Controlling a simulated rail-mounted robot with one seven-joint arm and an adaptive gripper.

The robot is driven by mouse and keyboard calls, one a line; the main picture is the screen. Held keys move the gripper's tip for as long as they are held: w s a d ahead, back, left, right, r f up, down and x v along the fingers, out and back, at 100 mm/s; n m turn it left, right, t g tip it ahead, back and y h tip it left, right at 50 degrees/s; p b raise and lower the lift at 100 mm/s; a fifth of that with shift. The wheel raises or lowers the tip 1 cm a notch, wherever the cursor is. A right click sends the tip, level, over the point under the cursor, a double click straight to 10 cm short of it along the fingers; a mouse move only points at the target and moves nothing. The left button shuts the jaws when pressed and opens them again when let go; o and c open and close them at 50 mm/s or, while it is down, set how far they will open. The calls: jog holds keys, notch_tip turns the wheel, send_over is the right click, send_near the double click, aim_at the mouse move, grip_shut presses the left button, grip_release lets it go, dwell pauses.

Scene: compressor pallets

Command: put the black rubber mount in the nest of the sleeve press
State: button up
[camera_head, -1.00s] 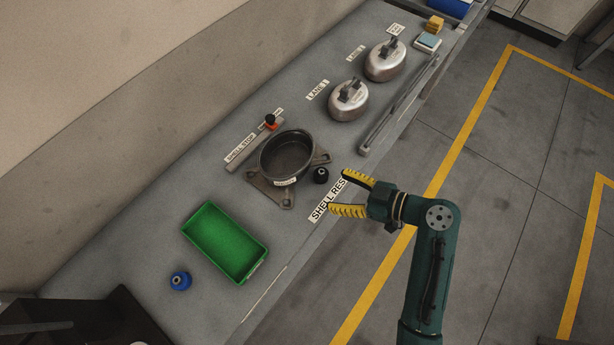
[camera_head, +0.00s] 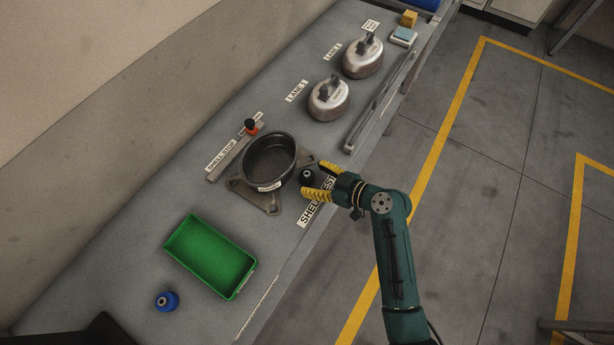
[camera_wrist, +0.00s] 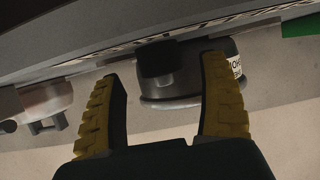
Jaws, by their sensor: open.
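The black rubber mount (camera_head: 306,177) stands on the bench beside the dark round shell. In the wrist view the black mount (camera_wrist: 155,62) shows as a dark cylinder ahead of and between the fingers. My gripper (camera_head: 316,179) is open, with yellow ribbed fingers at the mount; contact cannot be told. In the wrist view my gripper (camera_wrist: 163,70) has one finger on each side of the mount, with gaps visible. No sleeve press or nest can be clearly identified; a dark shape (camera_head: 90,333) at the lower left is cut off.
The dark shell (camera_head: 270,158) sits on a footed plate (camera_head: 265,203) close behind the mount. A green tray (camera_head: 210,256) and a blue mount (camera_head: 166,300) lie nearer. Two metal domes (camera_head: 329,98) (camera_head: 363,55) and a rail (camera_head: 380,100) stand farther along.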

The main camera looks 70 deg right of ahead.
aim_at(307, 175)
jog(key=x, duration=0.2)
jog(key=shift+w+d+f, duration=0.1)
jog(key=shift+w, duration=0.3)
jog(key=shift+c, duration=0.2)
jog(key=c, duration=1.2)
jog(key=shift+c, duration=0.3)
notch_tip(307, 175, up, 10)
jog(key=shift+r+p, duration=0.1)
jog(key=shift+p, duration=0.75)
